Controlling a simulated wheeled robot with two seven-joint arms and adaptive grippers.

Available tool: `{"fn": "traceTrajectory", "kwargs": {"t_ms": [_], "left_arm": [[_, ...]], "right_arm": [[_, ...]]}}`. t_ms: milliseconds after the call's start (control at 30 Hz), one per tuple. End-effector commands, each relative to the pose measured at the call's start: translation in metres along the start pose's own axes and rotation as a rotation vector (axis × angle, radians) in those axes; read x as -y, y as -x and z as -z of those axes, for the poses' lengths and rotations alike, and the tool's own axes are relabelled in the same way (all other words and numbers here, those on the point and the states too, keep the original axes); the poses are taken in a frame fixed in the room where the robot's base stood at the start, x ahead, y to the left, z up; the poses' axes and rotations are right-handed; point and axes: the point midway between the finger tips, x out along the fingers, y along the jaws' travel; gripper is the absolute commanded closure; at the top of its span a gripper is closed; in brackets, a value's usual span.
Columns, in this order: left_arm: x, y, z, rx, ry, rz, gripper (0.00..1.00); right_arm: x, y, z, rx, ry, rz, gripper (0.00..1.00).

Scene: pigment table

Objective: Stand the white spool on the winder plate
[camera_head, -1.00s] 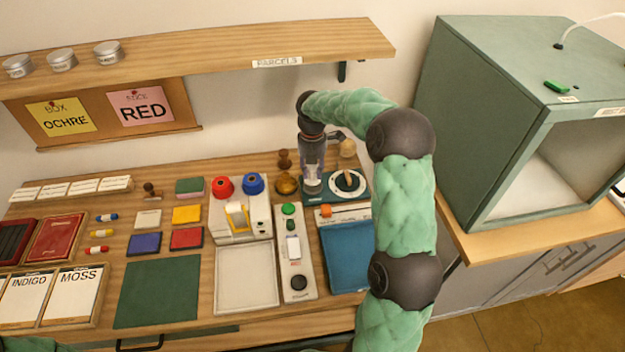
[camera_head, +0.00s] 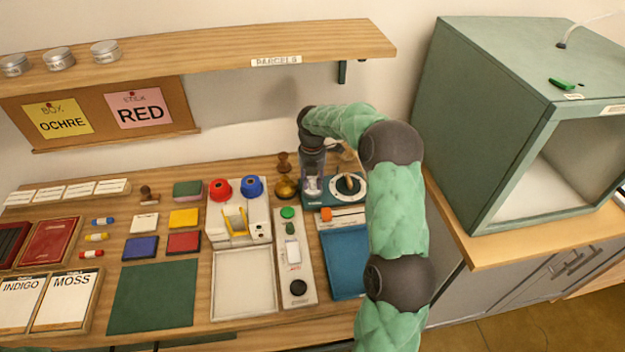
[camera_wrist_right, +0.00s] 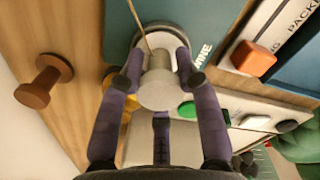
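The white spool (camera_wrist_right: 158,92) is between the fingers of my right gripper (camera_wrist_right: 160,65) in the wrist view, its round end facing the camera. The fingers appear to close on its sides. It also shows as a small pale shape below the right gripper (camera_head: 312,172) in the head view. The round winder plate (camera_wrist_right: 184,38) is directly behind the spool, on the teal winder (camera_head: 322,202). The spool looks upright over the plate; the fingers hide its lower end, so I cannot tell whether it touches. My left gripper is out of view.
A dial (camera_head: 349,187) is right of the plate. A brass pot (camera_head: 285,188) and a brown wooden knob (camera_wrist_right: 38,82) stand to the left. A white stand with red (camera_head: 220,188) and blue (camera_head: 252,186) spools is farther left. A green cabinet (camera_head: 480,120) stands right.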

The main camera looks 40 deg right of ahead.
Motion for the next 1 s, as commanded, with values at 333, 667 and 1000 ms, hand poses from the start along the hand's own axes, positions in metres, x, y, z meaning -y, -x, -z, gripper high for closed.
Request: {"fn": "traceTrajectory", "kwargs": {"t_ms": [333,667,1000], "left_arm": [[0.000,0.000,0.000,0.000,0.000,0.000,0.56],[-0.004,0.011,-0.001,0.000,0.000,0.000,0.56],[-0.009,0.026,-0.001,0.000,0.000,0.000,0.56]], "right_arm": [[0.000,0.000,0.000,0.000,0.000,0.001,0.42],[0.000,0.030,0.000,0.001,0.000,-0.001,0.42],[0.000,0.074,0.000,0.001,0.001,-0.001,0.42]]}}
